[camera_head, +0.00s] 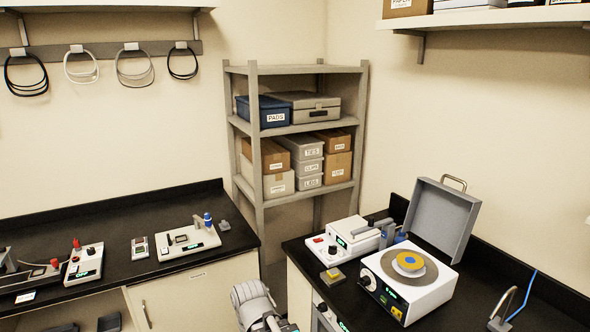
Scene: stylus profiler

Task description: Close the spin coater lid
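The spin coater (430,300) is a white box with a dark, lit front panel on the right black counter. Its grey lid (441,218) stands open, tilted up at the back right edge, with a metal handle (454,182) at its top. A round plate with a yellow and blue disc (408,263) lies exposed on top of the coater. A pale grey part of my arm shows at the bottom middle, left of the right counter and apart from the coater. My gripper's fingers are not visible.
A white instrument (350,235) stands left of the coater, with a small yellow-topped block (333,274) in front. A curved metal piece and blue cable (522,295) are at right. Grey shelves (296,130) hold boxes behind. The left counter (110,215) carries small devices.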

